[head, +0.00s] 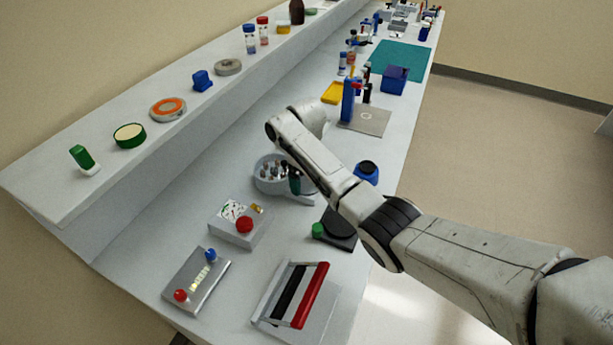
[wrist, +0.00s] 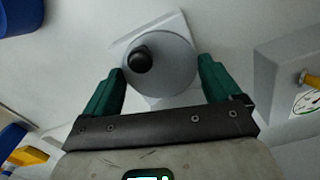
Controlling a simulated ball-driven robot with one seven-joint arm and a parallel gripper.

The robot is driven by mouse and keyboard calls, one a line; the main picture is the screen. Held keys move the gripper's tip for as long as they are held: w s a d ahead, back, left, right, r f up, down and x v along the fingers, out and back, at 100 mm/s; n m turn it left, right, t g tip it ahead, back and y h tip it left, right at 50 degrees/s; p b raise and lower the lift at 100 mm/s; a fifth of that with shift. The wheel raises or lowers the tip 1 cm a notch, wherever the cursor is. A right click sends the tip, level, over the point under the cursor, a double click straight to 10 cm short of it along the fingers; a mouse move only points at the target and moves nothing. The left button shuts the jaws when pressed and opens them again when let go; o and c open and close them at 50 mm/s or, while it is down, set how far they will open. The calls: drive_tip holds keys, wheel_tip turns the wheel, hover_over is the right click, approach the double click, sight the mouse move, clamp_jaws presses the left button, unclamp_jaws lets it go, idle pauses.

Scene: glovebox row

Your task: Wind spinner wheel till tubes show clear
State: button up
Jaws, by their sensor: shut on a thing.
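The spinner is a grey round tub (head: 258,182) with several small tubes standing in it, on the bench left of my arm in the head view. The tubes are too small to tell whether they are clear. In the wrist view the spinner's pale grey wheel (wrist: 172,72) carries a black knob (wrist: 139,60) off its centre, toward the left. My gripper (wrist: 162,72) has its two green fingers at opposite sides of the wheel, shut on its rim. In the head view my gripper (head: 294,182) is partly hidden by my arm beside the tub.
A box with a red button (head: 244,224) stands close in front of the spinner. A blue jar (head: 367,172) and a dark device with a green knob (head: 318,230) stand nearby, partly behind my arm. The shelf (head: 105,190) runs along the wall side.

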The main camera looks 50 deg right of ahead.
sight(307, 183)
drive_tip(key=o, duration=0.7)
drive_tip(key=shift+o, duration=0.2)
drive_tip(key=shift+r, duration=0.15)
wheel_tip(307, 183, up, 11)
drive_tip(key=shift+f+b, duration=0.2)
drive_tip(key=shift+b, duration=0.25)
drive_tip(key=shift+f, duration=0.1)
